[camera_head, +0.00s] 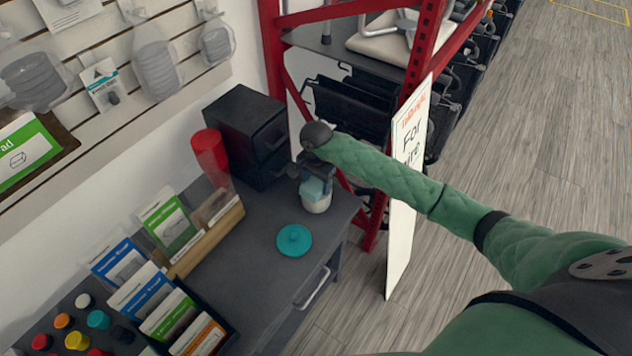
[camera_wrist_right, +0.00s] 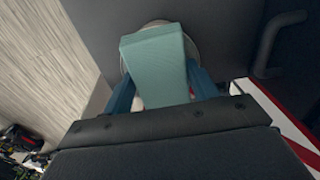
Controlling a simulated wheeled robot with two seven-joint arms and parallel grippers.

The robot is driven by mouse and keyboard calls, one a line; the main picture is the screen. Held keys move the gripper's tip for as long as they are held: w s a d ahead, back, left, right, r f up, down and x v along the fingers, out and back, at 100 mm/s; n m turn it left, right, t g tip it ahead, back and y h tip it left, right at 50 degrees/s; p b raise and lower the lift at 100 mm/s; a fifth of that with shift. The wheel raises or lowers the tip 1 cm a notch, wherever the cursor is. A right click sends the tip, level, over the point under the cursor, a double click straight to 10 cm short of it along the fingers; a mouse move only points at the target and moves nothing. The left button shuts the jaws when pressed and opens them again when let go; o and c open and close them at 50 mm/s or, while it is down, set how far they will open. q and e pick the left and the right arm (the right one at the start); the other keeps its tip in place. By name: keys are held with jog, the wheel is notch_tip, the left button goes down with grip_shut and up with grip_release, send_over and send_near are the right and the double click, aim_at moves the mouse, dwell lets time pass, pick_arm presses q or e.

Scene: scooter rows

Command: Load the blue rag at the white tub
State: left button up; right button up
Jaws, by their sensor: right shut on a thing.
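The blue rag (camera_head: 312,187) is a small light-blue block at the mouth of the white tub (camera_head: 317,204), on the right part of the grey desk. My right gripper (camera_head: 313,178) is above the tub and shut on the rag. In the right wrist view the rag (camera_wrist_right: 158,62) sits between the two blue fingers, and the tub's rim (camera_wrist_right: 158,24) shows behind it. The rag hides most of the tub's opening there, so how deep it sits is unclear. A teal round lid (camera_head: 294,240) lies on the desk in front of the tub. My left gripper is not in view.
A black drawer unit (camera_head: 245,130) and a red cylinder (camera_head: 211,155) stand behind the tub. Card racks (camera_head: 150,295) fill the desk's left. A red shelf frame (camera_head: 420,60) and white sign (camera_head: 408,190) stand right of the desk. The desk (camera_head: 268,275) is bare around the lid.

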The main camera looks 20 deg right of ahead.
aim_at(316, 182)
jog(key=shift+s+f, duration=0.1)
jog(key=shift+r, duration=0.75)
pick_arm(q)
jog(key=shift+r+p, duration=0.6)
jog(key=shift+p, duration=0.05)
pick_arm(e)
jog(key=shift+r, duration=2.8)
jog(key=shift+n, duration=0.3)
